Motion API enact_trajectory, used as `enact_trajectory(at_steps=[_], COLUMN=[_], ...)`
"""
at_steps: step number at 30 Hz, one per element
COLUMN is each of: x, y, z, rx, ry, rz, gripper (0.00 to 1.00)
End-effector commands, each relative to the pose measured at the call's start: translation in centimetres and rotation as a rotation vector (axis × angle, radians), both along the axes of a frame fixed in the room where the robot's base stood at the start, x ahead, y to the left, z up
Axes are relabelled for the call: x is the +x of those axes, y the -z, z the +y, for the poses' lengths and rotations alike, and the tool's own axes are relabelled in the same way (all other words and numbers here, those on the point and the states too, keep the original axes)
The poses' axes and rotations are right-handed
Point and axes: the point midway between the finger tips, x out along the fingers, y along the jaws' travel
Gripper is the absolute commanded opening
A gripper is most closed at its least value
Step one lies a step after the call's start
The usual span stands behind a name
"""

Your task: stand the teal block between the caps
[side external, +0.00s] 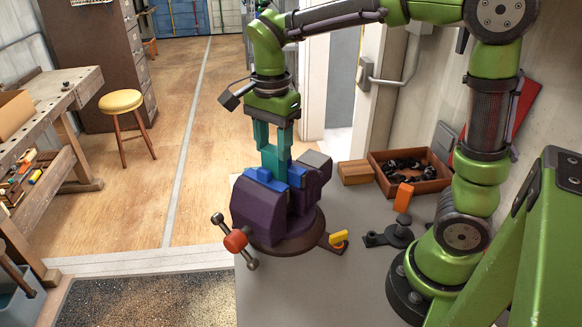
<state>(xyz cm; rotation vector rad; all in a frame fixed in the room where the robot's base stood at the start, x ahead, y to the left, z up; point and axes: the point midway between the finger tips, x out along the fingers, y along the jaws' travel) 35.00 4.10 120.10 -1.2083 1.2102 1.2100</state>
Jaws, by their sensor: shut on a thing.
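The purple vise (262,212) stands at the table's corner with two blue caps on its jaws. One cap (259,175) is on the left jaw and the other cap (295,177) is on the right. My gripper (272,150) points down from above the vise and is shut on the teal block (271,161). The block is upright, its lower part down at the caps. Its bottom end is hidden, and I cannot tell whether it touches either cap. Fingers and block are similar in colour, so their border is hard to see.
The vise handle with an orange hub (235,241) sticks out at the front. A yellow lever (339,238), an orange-topped piece (403,198), a wooden block (354,172) and a parts crate (423,181) are to the right. The table front is clear.

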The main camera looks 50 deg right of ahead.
Motion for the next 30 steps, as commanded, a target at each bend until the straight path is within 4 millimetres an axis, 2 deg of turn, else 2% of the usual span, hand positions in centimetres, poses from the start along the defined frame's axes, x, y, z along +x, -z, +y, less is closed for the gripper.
enact_trajectory(at_steps=[30], x=[0.0], y=[2.1], z=[0.0], rx=[0.000], ry=[0.000], rz=[0.000], gripper=[0.00])
